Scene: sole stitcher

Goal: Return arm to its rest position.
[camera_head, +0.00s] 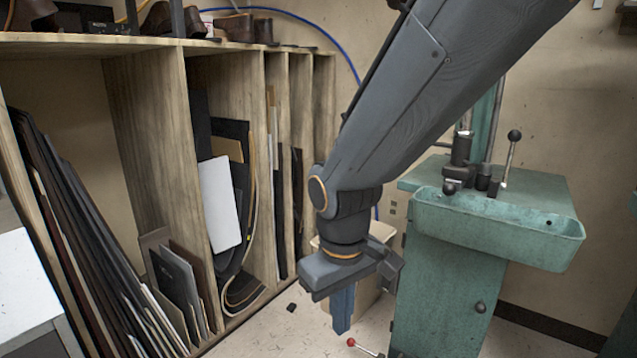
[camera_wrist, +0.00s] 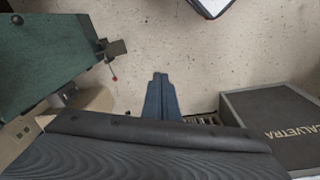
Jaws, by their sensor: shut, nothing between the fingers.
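My gripper (camera_head: 342,311) hangs at the end of my arm in the head view, pointing down in free space. Its blue fingers are together with nothing between them. In the wrist view, the shut fingers (camera_wrist: 161,82) show in the middle, over the speckled floor. My dark grey arm comes down from the upper right of the head view, in front of the wall and the left side of the green machine.
A green machine (camera_head: 454,301) with a tray (camera_head: 497,232) and levers stands right of my gripper. A wooden shelf unit (camera_head: 150,120) with upright sheets stands left. In the wrist view, a dark box (camera_wrist: 270,125) lies at right. Some pale floor (camera_head: 265,335) is clear.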

